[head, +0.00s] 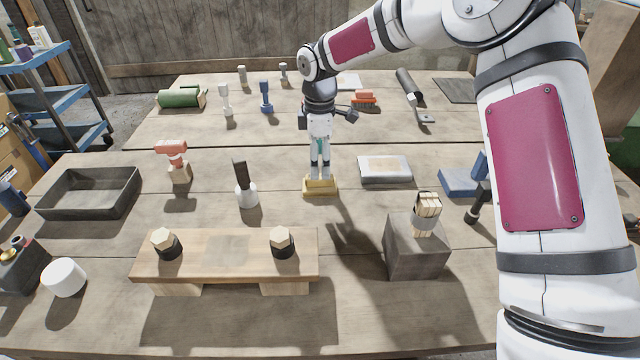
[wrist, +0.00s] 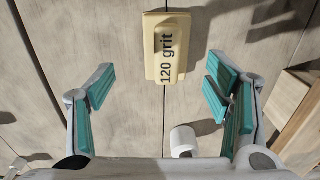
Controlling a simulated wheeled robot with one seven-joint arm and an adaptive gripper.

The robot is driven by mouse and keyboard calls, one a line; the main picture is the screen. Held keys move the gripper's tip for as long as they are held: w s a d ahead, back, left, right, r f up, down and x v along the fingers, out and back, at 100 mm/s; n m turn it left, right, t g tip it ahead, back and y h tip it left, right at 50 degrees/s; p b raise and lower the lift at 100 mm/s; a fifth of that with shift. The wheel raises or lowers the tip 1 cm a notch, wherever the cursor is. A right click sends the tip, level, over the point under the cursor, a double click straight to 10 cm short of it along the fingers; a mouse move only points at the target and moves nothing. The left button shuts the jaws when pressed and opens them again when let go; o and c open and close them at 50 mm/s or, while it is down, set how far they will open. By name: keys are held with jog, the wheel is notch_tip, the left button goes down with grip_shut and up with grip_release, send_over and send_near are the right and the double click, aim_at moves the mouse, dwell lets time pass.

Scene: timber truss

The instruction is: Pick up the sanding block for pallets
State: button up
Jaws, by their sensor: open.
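A yellow block (head: 320,187) sits on the wooden table near the middle in the head view. In the wrist view the yellow block (wrist: 166,50) carries the print "120 grit"; no wording about pallets shows. My gripper (head: 320,172) points down just above and behind the block, its fingers apart. In the wrist view my gripper (wrist: 160,86) is open and empty, with teal pads left and right of the block's line. The block lies beyond the fingertips, toward the top of that picture, apart from them.
A dark-bladed tool with a white base (head: 247,192) stands left of the block. A flat pale box (head: 384,169) lies to the right. In front are a wooden beam with two bolts (head: 225,257) and a grey cube holder (head: 416,250). A dark tray (head: 88,192) sits far left.

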aim_at(319, 180)
jog(key=f, duration=0.3)
jog(key=s+f+p, duration=0.1)
jog(key=f, duration=0.1)
jog(key=shift+f, duration=0.15)
jog(key=shift+w+f, duration=0.1)
jog(key=shift+f, duration=0.35)
jog(key=c, duration=1.3)
jog(key=shift+r, duration=0.1)
notch_tip(319, 180, up, 10)
jog(key=shift+f+b, duration=0.1)
jog(key=shift+b, duration=0.4)
